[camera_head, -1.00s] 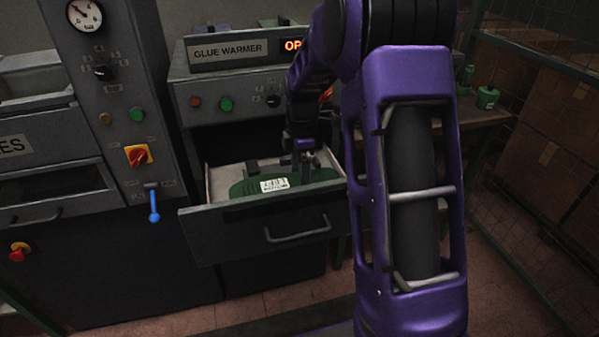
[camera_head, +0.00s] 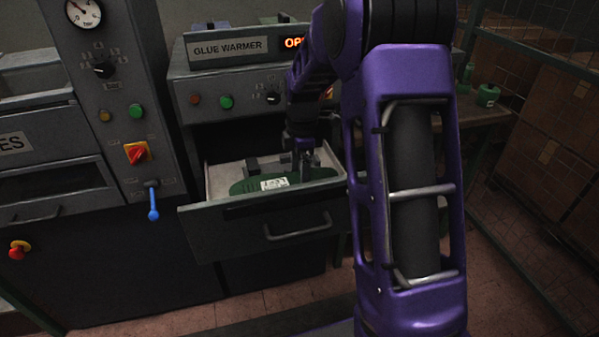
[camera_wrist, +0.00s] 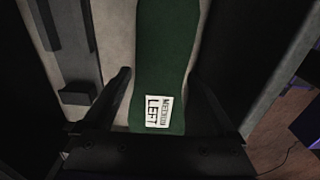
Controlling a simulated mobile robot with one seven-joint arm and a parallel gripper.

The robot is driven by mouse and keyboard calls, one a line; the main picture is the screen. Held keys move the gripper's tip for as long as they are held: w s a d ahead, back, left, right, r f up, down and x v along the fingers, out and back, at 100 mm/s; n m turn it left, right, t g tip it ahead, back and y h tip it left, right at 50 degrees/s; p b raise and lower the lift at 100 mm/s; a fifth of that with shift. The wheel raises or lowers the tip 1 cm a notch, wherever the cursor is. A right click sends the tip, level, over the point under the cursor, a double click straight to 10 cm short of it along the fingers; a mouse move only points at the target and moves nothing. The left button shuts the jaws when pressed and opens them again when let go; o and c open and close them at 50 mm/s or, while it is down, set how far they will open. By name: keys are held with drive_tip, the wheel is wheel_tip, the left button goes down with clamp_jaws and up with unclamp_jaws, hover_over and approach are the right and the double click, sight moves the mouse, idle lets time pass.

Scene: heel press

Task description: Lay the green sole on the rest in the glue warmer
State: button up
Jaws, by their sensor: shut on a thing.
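The green sole (camera_head: 247,186) with a white label is inside the open drawer (camera_head: 255,217) of the glue warmer (camera_head: 227,46). In the wrist view the sole (camera_wrist: 163,60) runs away from me, its label reading "MEDIUM LEFT". My gripper (camera_head: 306,172) is in the drawer, shut on the sole; in the wrist view its fingers (camera_wrist: 160,92) stand either side of it. Dark blocks, perhaps part of the rest, show behind the sole in the head view (camera_head: 268,163) and left of it in the wrist view (camera_wrist: 78,93). Whether the sole touches them is hidden.
The drawer's front wall and handle (camera_head: 297,229) stand nearest me. A control column with a blue lever (camera_head: 152,201) is at the left. Green containers (camera_head: 487,95) stand on a side table at the right, beside a wire fence.

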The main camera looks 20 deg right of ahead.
drive_tip(key=shift+f, duration=0.2)
drive_tip(key=o, duration=1.1)
drive_tip(key=shift+o, duration=0.2)
wheel_tip(320, 180, up, 18)
drive_tip(key=p, duration=0.2)
drive_tip(key=shift+d+f, duration=0.25)
drive_tip(key=shift+d, duration=0.05)
